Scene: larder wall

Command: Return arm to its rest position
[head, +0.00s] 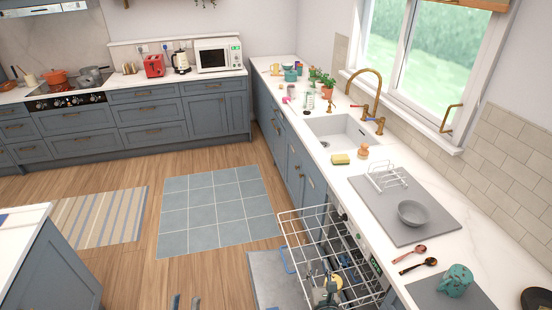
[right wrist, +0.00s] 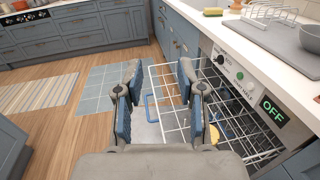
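My right gripper (right wrist: 160,85) is open in the right wrist view, with its two blue-padded fingers apart and nothing between them. It is over the pulled-out white wire rack of the dishwasher (right wrist: 227,75). My left gripper (head: 185,302) shows only as two fingertips at the bottom edge of the head view, left of the dishwasher. The tips are apart, with only floor seen between them.
The dishwasher rack (head: 300,228) juts out from the counter. A grey bowl (head: 412,212) and a white dish rack (head: 385,177) stand on a grey mat. Two spoons and a teal mug (head: 456,281) lie nearer. An island counter (head: 22,222) stands left. The floor between is clear.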

